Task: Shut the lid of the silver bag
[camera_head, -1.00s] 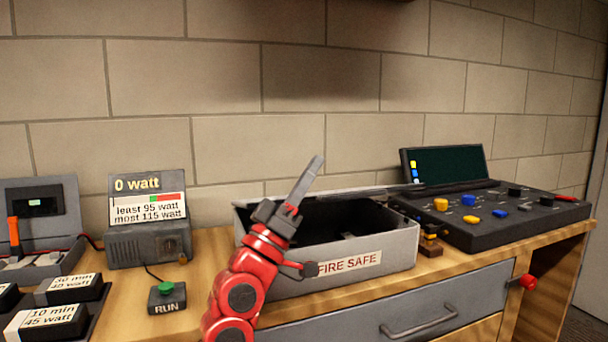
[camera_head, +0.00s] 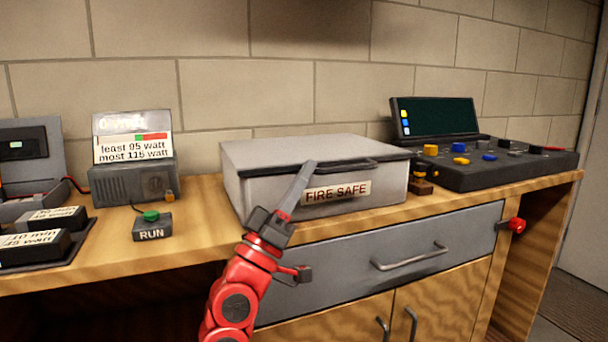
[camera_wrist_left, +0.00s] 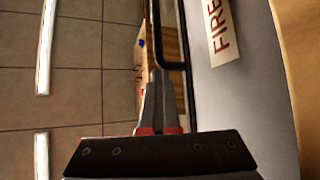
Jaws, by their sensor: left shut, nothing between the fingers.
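The silver bag (camera_head: 245,187) is a grey box labelled FIRE SAFE on the wooden bench. Its lid (camera_head: 290,148) lies flat over the top, with a dark handle along the front edge. I cannot see any gap under the lid. My left gripper (camera_head: 312,165) is shut and empty, its fingertips at the box's front edge, left of the label and near the handle. In the left wrist view the shut fingers (camera_wrist_left: 159,85) point along the box front (camera_wrist_left: 245,90), beside the dark handle (camera_wrist_left: 160,45). I cannot tell whether they touch it. My right gripper is not in view.
A control console (camera_head: 500,165) with a raised screen stands close at the right. A RUN button box (camera_head: 152,226), a watt meter (camera_head: 132,180) and black labelled blocks (camera_head: 35,245) are at the left. A grey drawer (camera_head: 350,265) is below the bench top.

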